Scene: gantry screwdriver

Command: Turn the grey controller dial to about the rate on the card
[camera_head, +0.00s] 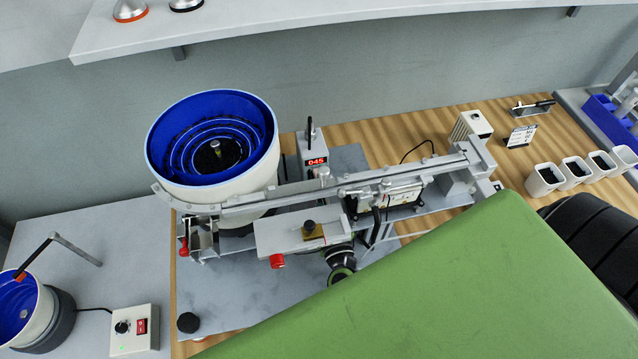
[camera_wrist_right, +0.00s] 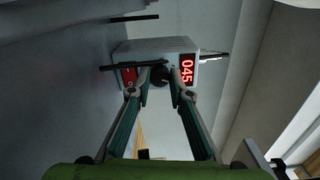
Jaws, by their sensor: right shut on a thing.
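The grey controller (camera_head: 314,150) stands behind the metal rail, and its red display reads 045. It also shows sideways in the right wrist view (camera_wrist_right: 149,48), with the same 045 reading, a red switch and a dark round dial (camera_wrist_right: 160,76). My right gripper (camera_wrist_right: 161,87) is shut on the dial, one fingertip on each side. In the head view the rail and plate hide the dial and these fingertips. The card (camera_head: 521,136) stands at the back right of the bench; its print is too small to read. My left gripper is not in view.
A blue-lined bowl feeder (camera_head: 212,140) stands left of the controller. The rail assembly (camera_head: 345,186) crosses in front of it. A second white controller (camera_head: 134,330) sits at the lower left. Several white cups (camera_head: 545,180) stand at the right. A shelf hangs above.

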